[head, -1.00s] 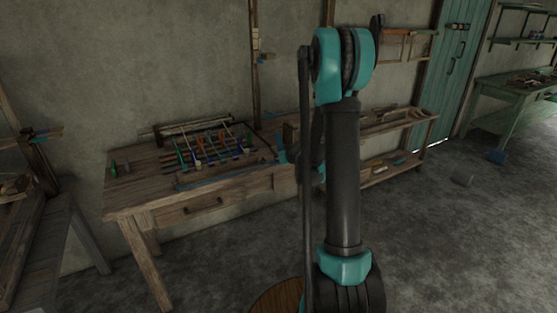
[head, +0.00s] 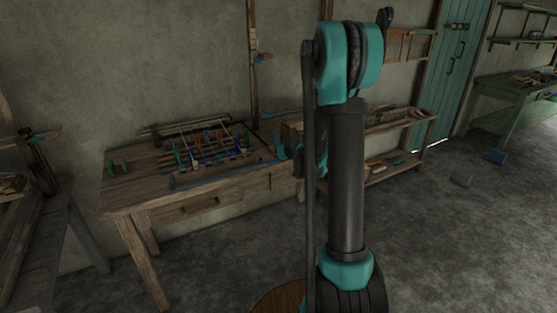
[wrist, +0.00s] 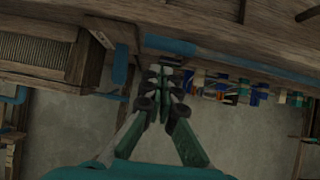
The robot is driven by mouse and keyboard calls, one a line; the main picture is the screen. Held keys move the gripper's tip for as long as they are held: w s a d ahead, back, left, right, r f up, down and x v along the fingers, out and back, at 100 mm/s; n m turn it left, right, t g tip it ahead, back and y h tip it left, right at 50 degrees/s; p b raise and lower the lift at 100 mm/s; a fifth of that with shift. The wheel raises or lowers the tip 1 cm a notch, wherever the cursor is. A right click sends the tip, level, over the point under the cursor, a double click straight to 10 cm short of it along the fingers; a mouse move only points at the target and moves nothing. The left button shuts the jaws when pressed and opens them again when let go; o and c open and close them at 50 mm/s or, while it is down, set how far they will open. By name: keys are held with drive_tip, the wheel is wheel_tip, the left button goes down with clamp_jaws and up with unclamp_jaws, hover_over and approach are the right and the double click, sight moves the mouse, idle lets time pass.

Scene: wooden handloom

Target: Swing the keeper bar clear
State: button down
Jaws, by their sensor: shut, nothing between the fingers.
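I cannot tell for sure which part is the keeper bar. A long blue strip (head: 225,176) lies along the front of the worktable (head: 130,192). A short upright blue piece (head: 279,146) stands near the table's right end. In the wrist view, a blue bar (wrist: 170,45) lies just beyond my fingertips, and an upright blue piece (wrist: 120,63) stands to their left. My gripper (wrist: 155,76) is shut and empty, close to the blue bar; contact cannot be made out. In the head view my arm hides most of the gripper.
Colored bobbins and sticks (head: 205,148) lie across a frame on the tabletop. A wooden box-like part (wrist: 50,45) with a ribbed face is at left in the wrist view. A shelf rack (head: 400,130) stands right of the table. The floor (head: 460,240) at right is mostly open.

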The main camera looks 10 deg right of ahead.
drive_tip(key=s+d+f, duration=0.2)
drive_tip(key=s, duration=0.6)
drive_tip(key=shift+f, duration=0.15)
